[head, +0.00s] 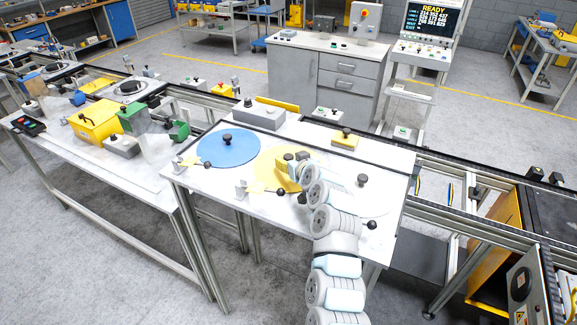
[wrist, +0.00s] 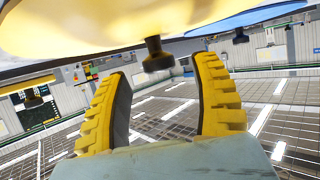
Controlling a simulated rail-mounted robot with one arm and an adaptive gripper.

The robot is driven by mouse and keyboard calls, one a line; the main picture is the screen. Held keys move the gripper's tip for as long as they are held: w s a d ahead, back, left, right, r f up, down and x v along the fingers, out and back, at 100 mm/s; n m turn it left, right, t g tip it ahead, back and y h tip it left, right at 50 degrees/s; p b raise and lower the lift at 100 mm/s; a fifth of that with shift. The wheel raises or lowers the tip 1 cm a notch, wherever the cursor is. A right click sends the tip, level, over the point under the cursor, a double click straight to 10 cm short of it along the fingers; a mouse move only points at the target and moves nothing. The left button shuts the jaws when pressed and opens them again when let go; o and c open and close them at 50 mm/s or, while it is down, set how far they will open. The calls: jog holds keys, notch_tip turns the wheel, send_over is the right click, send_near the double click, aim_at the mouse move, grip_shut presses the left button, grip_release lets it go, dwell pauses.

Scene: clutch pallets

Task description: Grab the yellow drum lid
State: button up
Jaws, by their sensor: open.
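The yellow drum lid (head: 268,159) is a flat yellow disc on the white table, right of the blue lid (head: 215,149). My arm and gripper cover its right part in the head view. In the wrist view the yellow lid (wrist: 110,22) fills the top, and its black knob (wrist: 155,55) stands between my two yellow ribbed fingers, beyond their tips. My gripper (wrist: 162,70) is open, with a clear gap on both sides of the knob and nothing held. In the head view my gripper (head: 288,178) is low over the yellow lid.
A white disc with a black knob (head: 362,180) lies right of my arm. A yellow block with a black knob (head: 345,142) is behind it. Black ball-ended levers (head: 370,225) line the table's front. A grey box (head: 260,117) stands at the back. A conveyor runs behind.

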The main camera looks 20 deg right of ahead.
jog(key=shift+w+a+f, duration=0.1)
jog(key=shift+w, duration=0.6)
jog(key=shift+x, duration=0.8)
jog(key=shift+f, duration=0.1)
grip_shut()
